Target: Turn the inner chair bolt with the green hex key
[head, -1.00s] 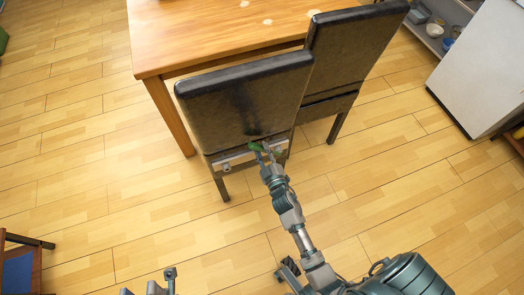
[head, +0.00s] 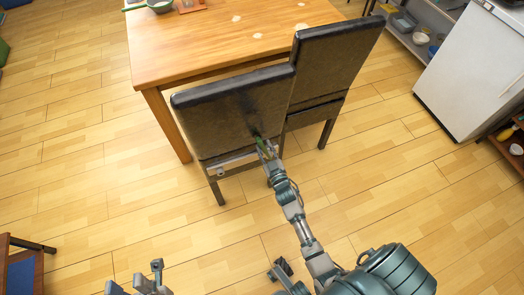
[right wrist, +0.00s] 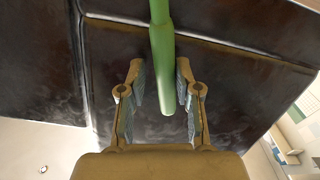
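The nearer black chair (head: 225,115) stands at the table with its back to me. A pale metal bracket (head: 236,166) runs along the lower backrest, with a round bolt (head: 221,171) near its left end. The green hex key (head: 260,142) is by the right end of the bracket; the inner bolt cannot be made out there. My right gripper (head: 267,150) is at the key. In the right wrist view the green key (right wrist: 163,70) lies between its two fingers (right wrist: 160,85), with small gaps visible on both sides. My left gripper (head: 137,279) is open and empty at the bottom edge.
A wooden table (head: 210,45) stands behind the chair, with a bowl (head: 160,5) on it. A second black chair (head: 335,65) stands close on the right. A white cabinet (head: 470,70) is at the far right.

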